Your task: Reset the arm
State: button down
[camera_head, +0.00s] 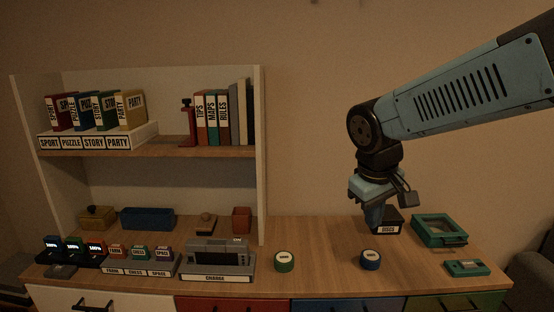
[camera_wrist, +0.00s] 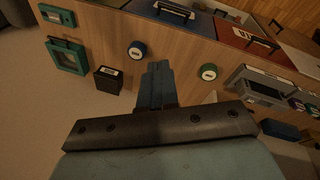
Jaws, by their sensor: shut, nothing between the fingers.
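My gripper (camera_head: 374,222) points down above the right part of the wooden desk (camera_head: 322,258), in front of part of a black box labelled DISCS (camera_head: 390,226). In the wrist view my gripper (camera_wrist: 158,68) has its two blue fingers together with nothing between them. The fingertips appear above the desk top; I cannot tell the exact height.
A green round piece (camera_head: 284,261), a blue round piece (camera_head: 371,260), a teal framed case (camera_head: 439,230) and a teal handheld (camera_head: 466,267) lie near the gripper. A grey CHARGE dock (camera_head: 218,260) and a shelf (camera_head: 160,148) with books and boxes stand left. The desk between has free room.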

jog(key=s+d+r+m+t+y, duration=0.1)
jog(key=s+d+r+m+t, duration=0.2)
jog(key=s, duration=0.4)
jog(key=shift+s+d+r+m+y, duration=0.35)
jog(key=shift+d+r+m+y, duration=0.1)
jog(key=shift+r+m, duration=0.5)
